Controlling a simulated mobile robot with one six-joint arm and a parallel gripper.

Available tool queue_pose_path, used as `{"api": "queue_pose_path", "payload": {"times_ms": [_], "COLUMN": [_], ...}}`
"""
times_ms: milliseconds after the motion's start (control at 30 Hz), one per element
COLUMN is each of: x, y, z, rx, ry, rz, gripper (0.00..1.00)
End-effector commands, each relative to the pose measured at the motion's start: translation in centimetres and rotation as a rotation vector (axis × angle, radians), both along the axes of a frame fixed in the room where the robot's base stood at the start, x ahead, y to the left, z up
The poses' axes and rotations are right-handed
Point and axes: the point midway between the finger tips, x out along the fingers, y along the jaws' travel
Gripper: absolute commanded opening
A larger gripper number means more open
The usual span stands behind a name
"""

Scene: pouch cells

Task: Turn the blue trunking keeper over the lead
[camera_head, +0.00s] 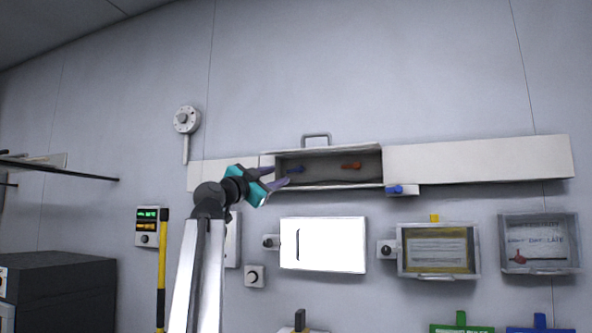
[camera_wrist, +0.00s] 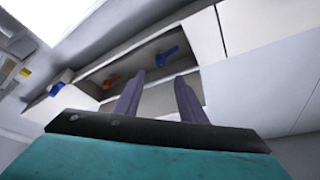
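A blue keeper (camera_head: 297,169) sits inside the open section of the white wall trunking (camera_head: 330,186), toward its left end. It also shows in the wrist view (camera_wrist: 167,56), beyond my fingertips. An orange keeper (camera_head: 351,165) is farther right in the same section. My gripper (camera_head: 281,176) is at the left end of the open section, just left of and slightly below the blue keeper. Its two purple fingers are spread and empty, and they appear apart from the keeper. I cannot make out a lead in the trunking.
Another blue piece (camera_head: 395,189) sits on a small white block below the trunking's right side. A handle (camera_head: 316,137) stands above the open section. Below are a bright white panel (camera_head: 323,245), a yellow-framed case (camera_head: 438,250) and a grey case (camera_head: 539,243).

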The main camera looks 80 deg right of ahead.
Motion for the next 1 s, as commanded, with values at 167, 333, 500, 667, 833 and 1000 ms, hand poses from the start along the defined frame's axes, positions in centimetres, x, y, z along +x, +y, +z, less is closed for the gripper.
{"api": "queue_pose_path", "payload": {"times_ms": [167,333,500,667,833,1000], "x": [-1.0,-2.0,-2.9,-3.8,-4.6,-4.9], "y": [-2.1,-4.2,-6.3,-8.3,-9.7,-10.4], "z": [1.1,1.8,2.6,3.2,3.6,3.8], "rx": [0.000,0.002,0.000,0.001,0.001,0.000], "ry": [0.001,0.001,0.000,0.000,0.000,0.000], "rz": [-0.002,-0.002,-0.001,-0.001,-0.001,0.000], "gripper": [0.37,0.37,0.37,0.37,0.37,0.37]}}
